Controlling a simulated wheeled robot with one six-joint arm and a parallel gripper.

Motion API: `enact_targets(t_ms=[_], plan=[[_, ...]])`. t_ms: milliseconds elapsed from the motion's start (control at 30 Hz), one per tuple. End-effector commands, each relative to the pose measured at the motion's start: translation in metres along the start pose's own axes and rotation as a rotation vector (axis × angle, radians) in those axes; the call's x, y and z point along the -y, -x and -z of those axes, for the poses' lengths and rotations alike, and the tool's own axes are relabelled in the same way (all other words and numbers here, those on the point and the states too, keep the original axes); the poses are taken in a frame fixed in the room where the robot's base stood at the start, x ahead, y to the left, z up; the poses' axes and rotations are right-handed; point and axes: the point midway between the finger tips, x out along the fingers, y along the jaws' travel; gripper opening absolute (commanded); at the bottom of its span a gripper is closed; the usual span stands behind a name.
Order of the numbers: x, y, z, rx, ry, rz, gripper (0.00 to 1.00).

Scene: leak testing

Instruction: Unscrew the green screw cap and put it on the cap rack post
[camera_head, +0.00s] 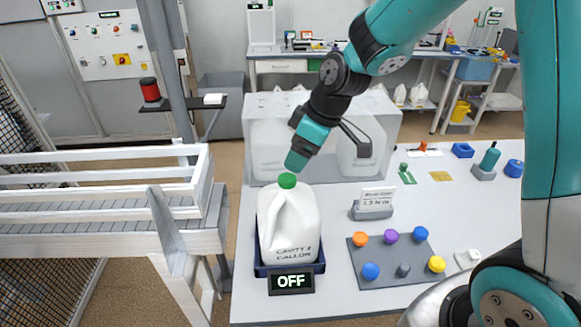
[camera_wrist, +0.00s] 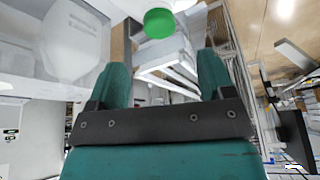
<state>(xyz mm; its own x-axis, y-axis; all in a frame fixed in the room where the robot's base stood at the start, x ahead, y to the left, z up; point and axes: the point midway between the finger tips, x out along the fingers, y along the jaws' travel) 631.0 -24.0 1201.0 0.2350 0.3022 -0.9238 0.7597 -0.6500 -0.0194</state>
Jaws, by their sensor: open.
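The green screw cap (camera_head: 287,181) sits on the neck of a white gallon jug (camera_head: 290,225), upright in a dark blue holder (camera_head: 262,270). My gripper (camera_head: 297,160) is open just above the cap and slightly right in the head view. In the wrist view, my gripper (camera_wrist: 163,72) has its fingers apart with nothing between them, and the green cap (camera_wrist: 159,23) lies beyond the fingertips. The cap rack (camera_head: 385,256) is a grey plate with orange, purple, blue and yellow caps; a bare grey post (camera_head: 403,270) stands in its front row.
A sign reading OFF (camera_head: 291,281) stands before the jug. A clear-walled enclosure (camera_head: 270,140) stands behind the jug. A white railed conveyor (camera_head: 110,215) is at left. The right table holds small parts.

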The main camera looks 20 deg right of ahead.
Motion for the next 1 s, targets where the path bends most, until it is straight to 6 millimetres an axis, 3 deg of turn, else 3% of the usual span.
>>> enact_targets(t_ms=[200, 400, 800, 1000], plan=[[0.001, -0.041, -0.001, 0.004, -0.002, 0.004, 0.75], [-0.001, -0.065, -0.001, 0.002, -0.003, 0.0, 0.75], [-0.001, -0.072, -0.002, 0.0, -0.003, -0.002, 0.75], [-0.001, -0.072, -0.002, 0.0, -0.003, -0.001, 0.29]])
